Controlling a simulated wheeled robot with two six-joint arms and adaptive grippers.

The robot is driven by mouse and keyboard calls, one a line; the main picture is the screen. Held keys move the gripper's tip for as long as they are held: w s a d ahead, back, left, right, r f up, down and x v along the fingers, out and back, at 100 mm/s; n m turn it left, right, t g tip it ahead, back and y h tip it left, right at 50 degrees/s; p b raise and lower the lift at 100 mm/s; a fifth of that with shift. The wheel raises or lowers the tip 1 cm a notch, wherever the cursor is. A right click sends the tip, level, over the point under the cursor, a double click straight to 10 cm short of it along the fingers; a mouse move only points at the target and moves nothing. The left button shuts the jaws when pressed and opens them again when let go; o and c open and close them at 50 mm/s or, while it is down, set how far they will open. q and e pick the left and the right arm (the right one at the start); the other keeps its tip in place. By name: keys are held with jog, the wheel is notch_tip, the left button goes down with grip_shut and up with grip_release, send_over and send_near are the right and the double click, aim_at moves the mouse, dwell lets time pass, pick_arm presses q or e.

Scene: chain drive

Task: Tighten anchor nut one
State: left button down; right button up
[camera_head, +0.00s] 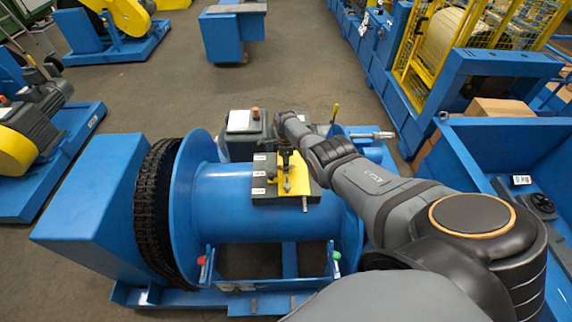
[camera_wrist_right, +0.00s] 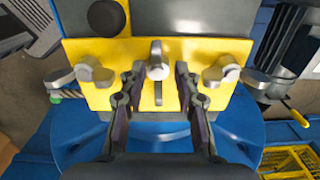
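A yellow plate (camera_head: 297,187) sits on a dark block on top of the blue drum (camera_head: 222,193); the plate also shows in the right wrist view (camera_wrist_right: 140,103). On it are silver wing-shaped fasteners: a left one (camera_wrist_right: 60,80), a middle one (camera_wrist_right: 157,62) and a right one (camera_wrist_right: 222,72). I cannot tell which is anchor nut one. My right gripper (camera_head: 286,158) points down over the plate, and in the wrist view its two fingers (camera_wrist_right: 159,82) are apart, one on each side of the middle fastener. No grip on it shows. My left gripper is not in view.
White labels (camera_head: 259,174) line the dark block's left edge. A black chain (camera_head: 157,205) wraps the drum's left end beside a blue housing (camera_head: 92,205). A control box (camera_head: 243,122) stands behind the drum. A blue bin (camera_head: 500,150) is at the right.

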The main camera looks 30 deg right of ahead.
notch_tip(320, 180, up, 12)
dwell(0.6)
dwell(0.5)
